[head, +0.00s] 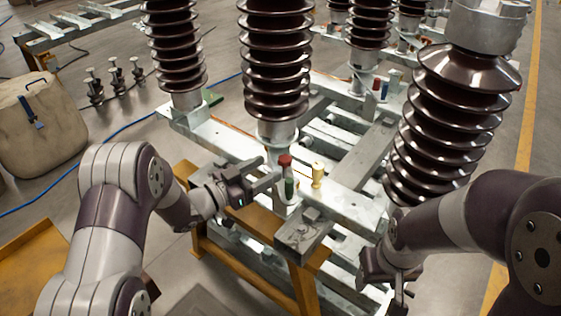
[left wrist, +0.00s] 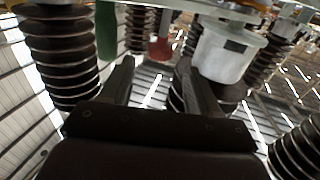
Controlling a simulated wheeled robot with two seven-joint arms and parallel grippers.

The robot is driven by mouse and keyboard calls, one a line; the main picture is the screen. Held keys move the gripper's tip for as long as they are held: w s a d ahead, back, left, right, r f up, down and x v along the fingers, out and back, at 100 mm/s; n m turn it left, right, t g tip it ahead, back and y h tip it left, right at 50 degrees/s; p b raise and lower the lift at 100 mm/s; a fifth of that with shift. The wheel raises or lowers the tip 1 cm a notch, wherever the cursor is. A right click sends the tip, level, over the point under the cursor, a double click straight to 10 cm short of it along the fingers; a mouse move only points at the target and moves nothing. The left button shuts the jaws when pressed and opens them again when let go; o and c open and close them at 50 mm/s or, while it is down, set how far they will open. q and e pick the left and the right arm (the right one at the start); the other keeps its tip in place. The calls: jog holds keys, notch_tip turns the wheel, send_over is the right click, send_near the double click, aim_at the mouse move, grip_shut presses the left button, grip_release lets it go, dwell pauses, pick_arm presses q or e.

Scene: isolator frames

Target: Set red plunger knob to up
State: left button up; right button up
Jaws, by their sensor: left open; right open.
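The red plunger knob (head: 285,160) stands on the grey steel frame in the head view, with a green cylinder (head: 289,187) just in front of it. In the left wrist view the red knob (left wrist: 160,48) shows ahead, between the fingers' directions, and the green cylinder (left wrist: 106,32) hangs to its left. My left gripper (head: 268,172) is open and empty, just left of the red knob, with its fingers pointing at it. Whether a finger touches it cannot be told. My right gripper (head: 388,278) is open, low at the right and apart from the knobs.
A cream knob (head: 318,173) stands close to the right of the red one. Tall brown ribbed insulators (head: 277,60) rise behind, and another ribbed insulator (head: 447,115) stands near my right arm. The steel frame rests on a yellow support (head: 245,262).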

pick_arm(q)
jog(key=v, duration=0.5)
jog(key=shift+s+a, duration=0.25)
jog(key=w+a+f+n+y, duration=0.1)
jog(key=a+f+n+y, duration=0.2)
jog(key=a+f+y, duration=0.3)
jog(key=s+a+f+n+g+y+p, duration=0.2)
jog(key=s+a+n+g+y+p, duration=0.25)
jog(key=s+a+y, duration=0.25)
jog(key=s+d+r+n+g+y+p, duration=0.1)
jog(key=s+r+g+p, duration=0.2)
jog(key=s, duration=0.4)
jog(key=s+d+r+n+g+y, duration=0.1)
jog(key=s+r+g, duration=0.25)
jog(key=s, duration=0.25)
notch_tip(320, 180, up, 7)
jog(key=s+d+t+h+p, duration=0.1)
jog(key=d+p, duration=0.1)
jog(key=p, duration=0.1)
jog(key=shift+s+d, duration=0.35)
jog(key=shift+d, duration=0.05)
